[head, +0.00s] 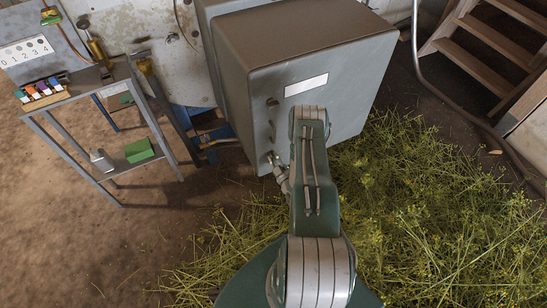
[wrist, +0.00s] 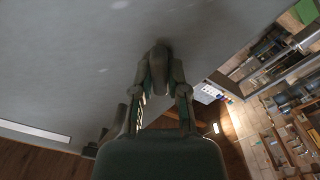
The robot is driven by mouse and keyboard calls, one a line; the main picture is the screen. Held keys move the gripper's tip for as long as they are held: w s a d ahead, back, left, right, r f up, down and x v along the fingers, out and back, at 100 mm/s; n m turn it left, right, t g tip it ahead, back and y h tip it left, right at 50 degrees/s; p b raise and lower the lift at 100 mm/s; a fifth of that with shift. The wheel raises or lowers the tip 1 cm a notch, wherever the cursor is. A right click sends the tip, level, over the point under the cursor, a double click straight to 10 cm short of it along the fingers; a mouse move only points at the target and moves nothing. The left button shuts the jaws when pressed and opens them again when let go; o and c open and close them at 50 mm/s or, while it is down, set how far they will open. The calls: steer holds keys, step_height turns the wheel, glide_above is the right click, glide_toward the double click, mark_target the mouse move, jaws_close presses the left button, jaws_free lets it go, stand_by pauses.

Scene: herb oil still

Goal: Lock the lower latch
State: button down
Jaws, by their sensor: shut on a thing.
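The grey cabinet (head: 300,70) has small metal fittings along the left side of its front face. The upper latch (head: 272,101) is a small dark knob there. The lower latch (head: 271,157) sits near the bottom left corner. My gripper (head: 282,174) is at that lower corner, partly hidden behind my arm. In the wrist view, my gripper (wrist: 164,90) has its two fingers closed around a rounded grey-brown piece, the lower latch (wrist: 161,62), against the grey cabinet face (wrist: 80,60). Whether the latch is locked cannot be told.
A metal side table (head: 75,95) with coloured bottles (head: 42,88) and a green box (head: 139,150) stands at left. Cut herbs (head: 430,200) cover the ground right of and below the cabinet. Wooden steps (head: 480,50) and a hose stand at right. Bare ground is free at lower left.

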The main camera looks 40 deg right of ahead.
steer(key=n, duration=0.5)
steer(key=shift+a+f+n, duration=0.1)
steer(key=shift+f+n, duration=0.05)
steer(key=shift+n, duration=0.15)
steer(key=n, duration=0.5)
steer(key=shift+a+f, duration=0.1)
steer(key=shift+f, duration=0.05)
steer(key=shift+n, duration=0.4)
steer(key=c, duration=0.6)
jaws_free()
steer(key=shift+c, duration=0.2)
steer(key=v, duration=1.2)
